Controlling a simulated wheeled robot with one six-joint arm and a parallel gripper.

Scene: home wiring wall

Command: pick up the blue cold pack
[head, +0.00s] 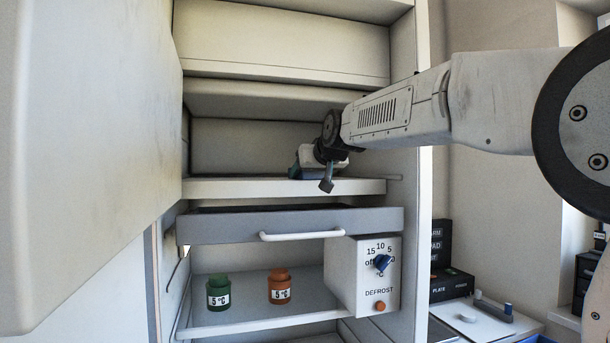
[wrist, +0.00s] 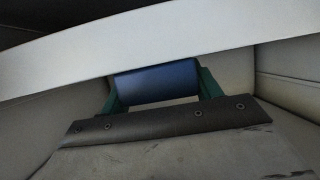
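The blue cold pack shows in the wrist view (wrist: 155,82) as a dark blue block between the two green fingers of my gripper (wrist: 160,92). A finger stands close along each side of it. I see no clear gap, but cannot tell whether the fingers press on it. In the head view my gripper (head: 313,172) reaches in at the right end of the upper shelf (head: 240,188), low over its surface. A dark blue patch beneath it, probably the pack, is mostly hidden by the gripper. I cannot tell whether the pack rests on the shelf.
An open door (head: 90,150) fills the left side. Below the shelf are a grey drawer (head: 225,229) with a white handle, a green jar (head: 218,293), an orange jar (head: 279,287) and a defrost dial box (head: 365,275). The shelf's left part is clear.

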